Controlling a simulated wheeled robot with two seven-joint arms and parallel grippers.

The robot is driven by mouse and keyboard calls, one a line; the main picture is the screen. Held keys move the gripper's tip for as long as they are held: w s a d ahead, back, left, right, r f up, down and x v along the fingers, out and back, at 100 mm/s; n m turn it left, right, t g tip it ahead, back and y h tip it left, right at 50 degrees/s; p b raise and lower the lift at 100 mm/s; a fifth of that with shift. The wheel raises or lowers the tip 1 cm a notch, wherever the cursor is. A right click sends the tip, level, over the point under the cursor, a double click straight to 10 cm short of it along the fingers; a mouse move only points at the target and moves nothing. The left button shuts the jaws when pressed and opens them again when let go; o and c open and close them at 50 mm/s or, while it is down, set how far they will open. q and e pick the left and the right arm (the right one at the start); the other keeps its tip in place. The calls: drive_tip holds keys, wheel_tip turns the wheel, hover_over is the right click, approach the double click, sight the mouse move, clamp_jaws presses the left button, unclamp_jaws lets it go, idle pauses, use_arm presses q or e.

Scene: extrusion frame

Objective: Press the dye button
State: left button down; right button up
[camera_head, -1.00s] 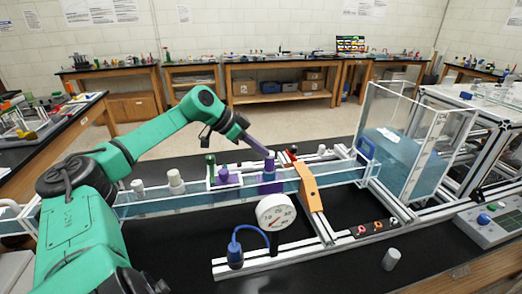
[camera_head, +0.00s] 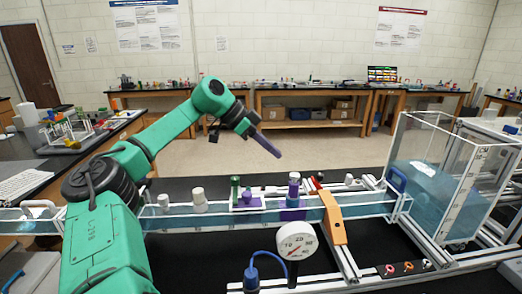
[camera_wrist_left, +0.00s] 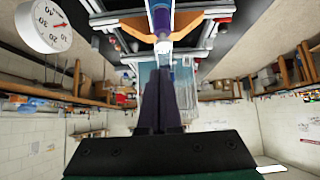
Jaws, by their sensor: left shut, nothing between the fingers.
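The dye unit (camera_head: 293,190) is a purple-and-white upright cylinder with a pale cap, set in a purple mount over the water channel. I take its pale cap (camera_head: 294,176) for the dye button; whether it is pushed down I cannot tell. My left gripper (camera_head: 277,154) has long purple fingers, shut and empty. Its tips are above and left of the cap in the head view, apart from it. In the left wrist view the shut fingers (camera_wrist_left: 160,92) point up toward a blue-purple cylinder (camera_wrist_left: 161,20) with a white end. My right gripper is not in view.
A round white gauge (camera_head: 297,241) stands in front of the channel, and an orange bracket (camera_head: 333,217) crosses it on the right. A purple holder with a green-topped vial (camera_head: 235,187) and white knobs (camera_head: 199,196) are to the left. A clear water tank (camera_head: 470,190) stands at right.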

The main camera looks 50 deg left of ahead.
use_arm(q)
drive_tip(key=v, duration=0.4)
drive_tip(key=shift+s+r, duration=0.25)
drive_tip(key=shift+r, duration=0.1)
drive_tip(key=shift+d, duration=0.1)
